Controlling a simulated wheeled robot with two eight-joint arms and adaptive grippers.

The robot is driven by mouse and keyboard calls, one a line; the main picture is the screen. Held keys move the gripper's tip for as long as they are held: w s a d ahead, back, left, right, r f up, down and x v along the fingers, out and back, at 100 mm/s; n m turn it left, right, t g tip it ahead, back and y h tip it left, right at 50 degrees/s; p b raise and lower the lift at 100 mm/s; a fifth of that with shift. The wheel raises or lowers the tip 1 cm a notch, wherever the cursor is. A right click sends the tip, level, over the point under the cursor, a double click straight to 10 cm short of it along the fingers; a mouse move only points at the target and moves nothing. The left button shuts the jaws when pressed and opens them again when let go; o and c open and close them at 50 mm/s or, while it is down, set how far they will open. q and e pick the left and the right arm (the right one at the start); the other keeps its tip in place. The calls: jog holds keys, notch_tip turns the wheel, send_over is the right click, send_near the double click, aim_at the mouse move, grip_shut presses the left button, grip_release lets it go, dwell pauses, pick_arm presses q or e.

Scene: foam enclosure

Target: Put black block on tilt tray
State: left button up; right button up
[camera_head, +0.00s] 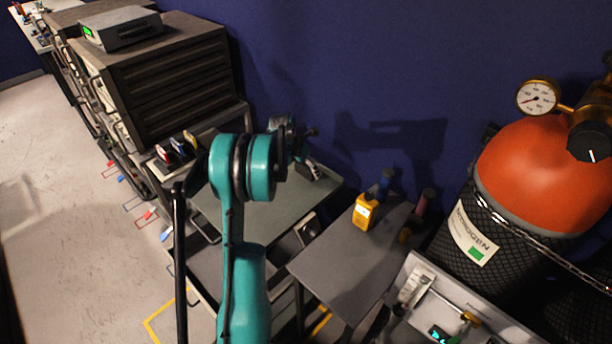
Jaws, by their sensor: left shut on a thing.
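My left arm is teal and reaches up from the bottom of the head view. My left gripper (308,156) is partly hidden behind its wrist, above the back of a grey tray-like surface (277,217) with a raised rim. I cannot tell for sure that this surface is the tilt tray. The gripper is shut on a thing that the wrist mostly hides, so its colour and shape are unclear. No black block shows clearly elsewhere. My right gripper is not in view.
A grey table (345,262) at centre right bears a yellow device (365,212) and a blue item (385,182). An orange-topped nitrogen cylinder (535,165) stands at right. A blue wall (370,60) closes the back.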

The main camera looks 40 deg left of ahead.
aim_at(306, 173)
pick_arm(q)
jog(key=shift+f+b, duration=0.5)
jog(key=shift+f, duration=1.05)
jog(key=shift+f, duration=0.1)
jog(key=o, duration=1.2)
